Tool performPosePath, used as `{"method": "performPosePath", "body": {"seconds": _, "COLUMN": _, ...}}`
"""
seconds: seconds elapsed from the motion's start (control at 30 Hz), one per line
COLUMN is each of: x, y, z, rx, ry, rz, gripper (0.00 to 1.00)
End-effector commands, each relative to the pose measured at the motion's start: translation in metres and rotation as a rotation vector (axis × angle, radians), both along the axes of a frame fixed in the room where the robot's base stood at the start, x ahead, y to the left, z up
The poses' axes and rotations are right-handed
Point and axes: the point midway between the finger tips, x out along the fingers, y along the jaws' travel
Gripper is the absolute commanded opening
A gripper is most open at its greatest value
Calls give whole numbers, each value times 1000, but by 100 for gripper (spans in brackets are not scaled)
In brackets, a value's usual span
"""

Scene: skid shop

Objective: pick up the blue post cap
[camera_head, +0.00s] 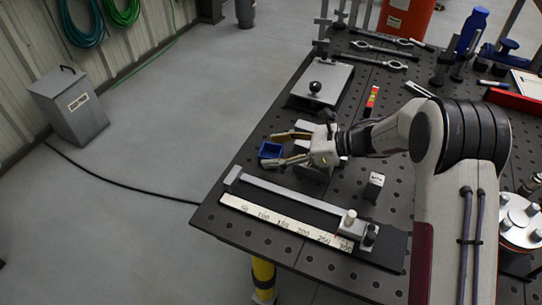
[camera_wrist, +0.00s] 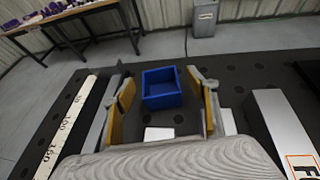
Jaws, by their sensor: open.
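The blue post cap (camera_head: 271,150) is a small open-topped square box on the dark perforated table, near its left edge. In the wrist view the blue post cap (camera_wrist: 162,88) sits just beyond and between my fingertips, with its open side up. My gripper (camera_head: 284,148) is open, its yellow-padded fingers reaching toward the cap from the right. In the wrist view my gripper (camera_wrist: 163,92) has a finger on each side of the cap, with gaps between. I cannot tell how far the fingers overlap the cap's sides.
A long ruled stop bar (camera_head: 285,222) lies in front of my gripper. A grey plate with a black knob (camera_head: 316,87) stands behind. A small white-labelled block (camera_head: 374,186) is to the right. The table edge is close on the left.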

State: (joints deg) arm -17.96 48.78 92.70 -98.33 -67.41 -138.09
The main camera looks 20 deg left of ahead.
Motion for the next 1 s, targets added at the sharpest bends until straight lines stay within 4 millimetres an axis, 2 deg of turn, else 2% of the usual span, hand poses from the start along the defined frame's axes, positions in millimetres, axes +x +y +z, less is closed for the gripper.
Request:
{"method": "performPosePath", "body": {"seconds": 0.13, "x": -1, "y": 5, "z": -2, "rx": 0, "ry": -1, "rz": 0, "gripper": 58}}
{"method": "performPosePath", "body": {"seconds": 0.57, "x": -1, "y": 5, "z": -2, "rx": 0, "ry": -1, "rz": 0, "gripper": 58}}
{"method": "performPosePath", "body": {"seconds": 0.6, "x": -1, "y": 5, "z": -2, "rx": 0, "ry": -1, "rz": 0, "gripper": 56}}
{"method": "performPosePath", "body": {"seconds": 0.73, "x": -1, "y": 5, "z": -2, "rx": 0, "ry": -1, "rz": 0, "gripper": 22}}
{"method": "performPosePath", "body": {"seconds": 0.77, "x": -1, "y": 5, "z": -2, "rx": 0, "ry": -1, "rz": 0, "gripper": 18}}
{"method": "performPosePath", "body": {"seconds": 1.0, "x": -1, "y": 5, "z": -2, "rx": 0, "ry": -1, "rz": 0, "gripper": 18}}
